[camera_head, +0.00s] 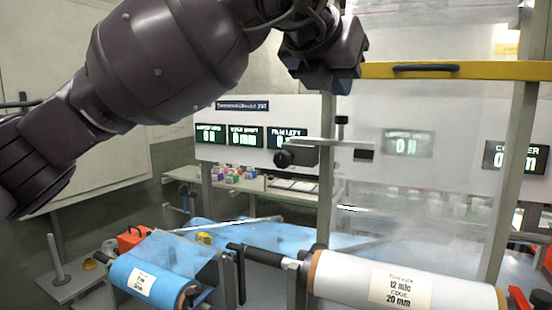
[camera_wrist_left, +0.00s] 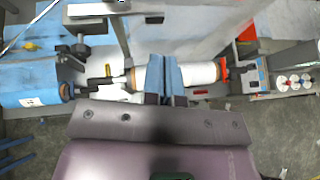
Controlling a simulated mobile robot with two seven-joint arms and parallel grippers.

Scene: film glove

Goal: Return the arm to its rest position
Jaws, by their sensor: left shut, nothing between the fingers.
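My left arm (camera_head: 170,60) comes in from the left in the head view and reaches across the upper part of the picture. Its dark wrist and left gripper (camera_head: 325,65) are raised in front of the machine, near the left end of a yellow bar (camera_head: 440,70). The fingertips are hard to make out there. In the left wrist view the two blue fingers (camera_wrist_left: 163,76) are together with nothing between them. Behind them lies the white film roll (camera_wrist_left: 197,76). My right gripper is in neither view.
A white labelled roll (camera_head: 400,282) and a blue film roll (camera_head: 150,284) lie low in front. Metal posts (camera_head: 325,170) and a clear film sheet (camera_head: 410,190) stand close behind my gripper. Displays (camera_head: 245,136) and a shelf of small bottles (camera_head: 235,175) are farther back.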

